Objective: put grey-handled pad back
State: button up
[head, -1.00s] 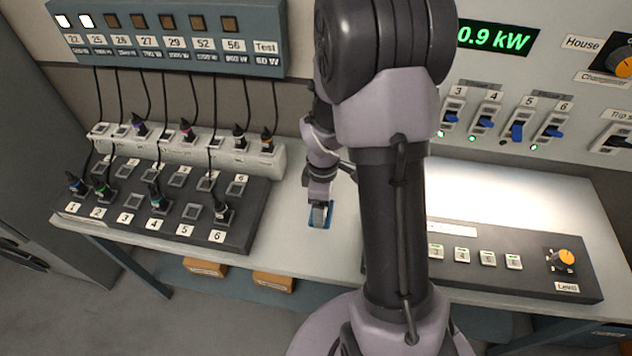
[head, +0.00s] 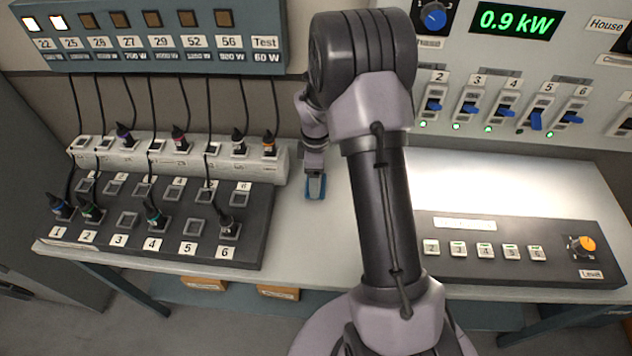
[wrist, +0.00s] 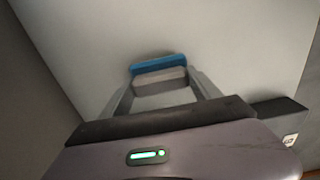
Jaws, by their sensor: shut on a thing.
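My gripper (head: 315,186) is over the pale bench top, just right of the dark socket board. It is shut on the grey handle (wrist: 160,82) of a small pad. The pad's blue part (wrist: 158,63) shows beyond the fingertips in the wrist view. In the head view the blue pad (head: 315,195) shows only as a small patch around the fingertips. I cannot tell whether it touches the bench or hangs just above it.
The socket board (head: 200,252) with plugs and cords stands left. A low dark console (head: 560,235) with an orange level knob lies right. Blue faders (head: 507,110) are on the wall; fader 5 sits lower than its neighbours. The bench (head: 325,245) is bare around my gripper.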

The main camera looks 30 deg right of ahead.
jog(key=shift+f, duration=0.65)
jog(key=shift+r, duration=0.2)
jog(key=shift+f, duration=0.15)
jog(key=o, duration=1.3)
